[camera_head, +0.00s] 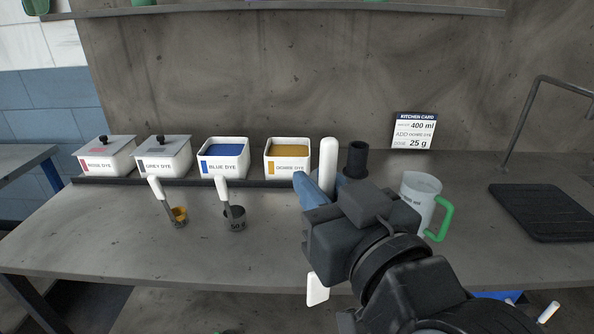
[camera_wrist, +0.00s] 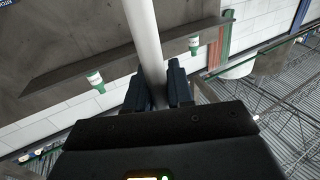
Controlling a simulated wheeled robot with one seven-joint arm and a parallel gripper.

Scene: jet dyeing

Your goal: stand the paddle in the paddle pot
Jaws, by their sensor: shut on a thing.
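The white paddle (camera_head: 328,165) is in my gripper (camera_head: 322,187), roughly upright and slightly tilted. Its rounded end is up and its flat end (camera_head: 317,290) shows below my gripper, in front of the bench edge. In the wrist view my gripper (camera_wrist: 160,88) has its dark fingers on both sides of the paddle's white shaft (camera_wrist: 144,40). A dark round pot (camera_head: 357,160), which looks like the paddle pot, stands on the bench just behind and right of my gripper.
A clear jug with a green handle (camera_head: 421,195) stands right of my gripper. Several dye boxes (camera_head: 223,160) line the back left. Two scoops (camera_head: 235,215) lie in front of them. A black mat (camera_head: 543,212) is at the right. The front left of the bench is clear.

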